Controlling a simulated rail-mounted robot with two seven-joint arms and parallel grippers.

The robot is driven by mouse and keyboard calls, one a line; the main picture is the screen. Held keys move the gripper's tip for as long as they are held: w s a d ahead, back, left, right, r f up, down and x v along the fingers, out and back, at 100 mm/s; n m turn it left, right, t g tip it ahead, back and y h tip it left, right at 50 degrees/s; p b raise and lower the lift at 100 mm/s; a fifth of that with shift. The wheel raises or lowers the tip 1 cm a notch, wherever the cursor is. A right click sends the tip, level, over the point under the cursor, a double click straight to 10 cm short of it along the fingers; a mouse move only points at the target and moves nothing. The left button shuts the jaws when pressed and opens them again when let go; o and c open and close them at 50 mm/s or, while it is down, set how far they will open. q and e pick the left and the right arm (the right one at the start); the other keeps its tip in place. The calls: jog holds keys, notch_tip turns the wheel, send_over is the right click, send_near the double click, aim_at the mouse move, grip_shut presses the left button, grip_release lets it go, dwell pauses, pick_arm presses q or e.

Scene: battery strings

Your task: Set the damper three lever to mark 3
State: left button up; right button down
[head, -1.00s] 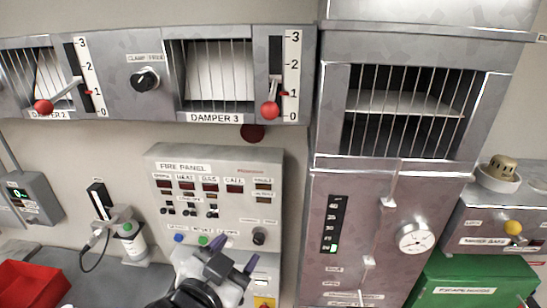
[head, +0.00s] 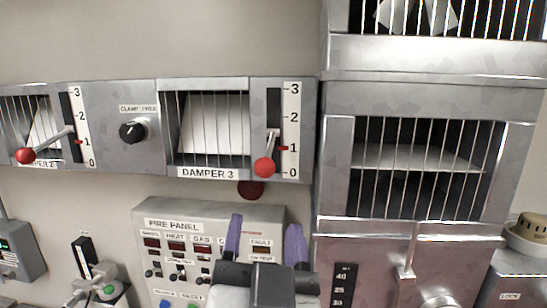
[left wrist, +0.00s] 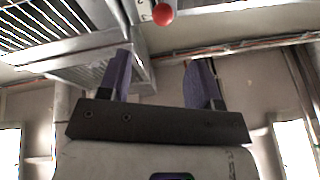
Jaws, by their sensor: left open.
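The damper three lever (head: 265,166) has a red ball knob and sits in a dark slot right of the DAMPER 3 label (head: 208,173). The knob hangs low, between marks 0 and 1, with the lever's shaft rising to a pivot a little above mark 1. The white scale (head: 291,130) beside it runs from 0 at the bottom to 3 at the top. My left gripper (head: 265,240) is open and empty below the lever, in front of the fire panel. In the left wrist view the red knob (left wrist: 163,14) shows at the top, beyond and between the open fingers (left wrist: 158,82). My right gripper is out of view.
The damper 2 lever (head: 26,155) and the clamp knob (head: 132,131) are left on the same housing. The fire panel (head: 175,220) is below. A metal cabinet with a barred opening (head: 418,165) stands close on the right.

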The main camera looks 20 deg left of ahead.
aim_at(265, 160)
pick_arm(q)
jog(key=shift+n, duration=0.5)
jog(key=p+x, duration=0.5)
jog(key=x, duration=0.6)
jog(key=shift+w+a, duration=0.15)
jog(key=shift+a, duration=0.1)
jog(key=shift+p+x, duration=0.6)
jog(key=shift+x, duration=0.5)
jog(key=shift+f, duration=0.1)
jog(key=shift+c, duration=0.2)
grip_shut()
